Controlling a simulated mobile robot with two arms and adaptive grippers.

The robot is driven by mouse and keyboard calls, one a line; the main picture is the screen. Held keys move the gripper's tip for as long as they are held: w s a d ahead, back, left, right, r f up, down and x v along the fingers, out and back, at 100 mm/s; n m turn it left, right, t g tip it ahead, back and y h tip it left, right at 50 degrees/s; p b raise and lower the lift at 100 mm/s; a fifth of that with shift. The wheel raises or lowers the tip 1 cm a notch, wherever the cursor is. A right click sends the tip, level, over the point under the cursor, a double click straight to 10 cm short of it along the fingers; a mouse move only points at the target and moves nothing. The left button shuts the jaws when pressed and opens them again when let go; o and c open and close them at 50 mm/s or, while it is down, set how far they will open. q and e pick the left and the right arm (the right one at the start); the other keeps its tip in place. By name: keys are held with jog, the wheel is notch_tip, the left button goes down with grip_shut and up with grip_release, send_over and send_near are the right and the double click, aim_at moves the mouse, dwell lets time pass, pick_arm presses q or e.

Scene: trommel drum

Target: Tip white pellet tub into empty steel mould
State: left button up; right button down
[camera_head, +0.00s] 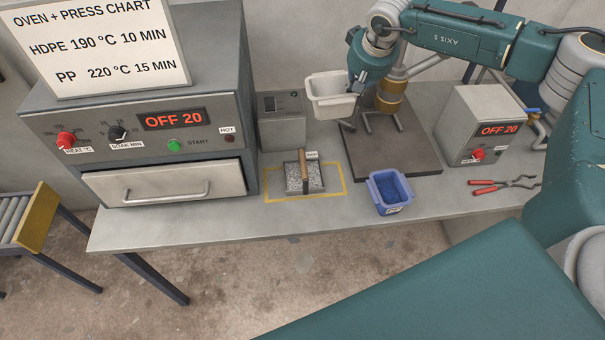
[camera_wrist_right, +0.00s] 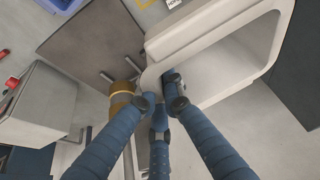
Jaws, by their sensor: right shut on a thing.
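My right gripper (camera_head: 358,80) is shut on the rim of a white tub (camera_head: 331,98) and holds it in the air above the back of the bench. The tub looks roughly upright in the head view. In the right wrist view, my right gripper (camera_wrist_right: 166,92) pinches the near wall of the white tub (camera_wrist_right: 205,35); its inside looks pale, and I cannot make out pellets. A square steel mould (camera_head: 291,183) lies on the bench inside a yellow outline, in front of and below the tub. Its inside looks speckled grey. A wooden-handled tool (camera_head: 304,170) lies across it. My left gripper is out of view.
A blue tub (camera_head: 373,190) of blue pellets stands right of the mould. A grey scale-like box (camera_head: 281,130) stands behind it. The oven (camera_head: 130,110) is at left. A dark plate (camera_head: 415,160), a press control box (camera_head: 480,120) and red-handled tongs (camera_head: 505,184) are at right.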

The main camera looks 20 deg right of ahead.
jog(key=shift+s+d+r+y, duration=0.15)
jog(key=shift+r+y, duration=0.15)
jog(key=shift+r, duration=0.15)
jog(key=shift+r, duration=2.5)
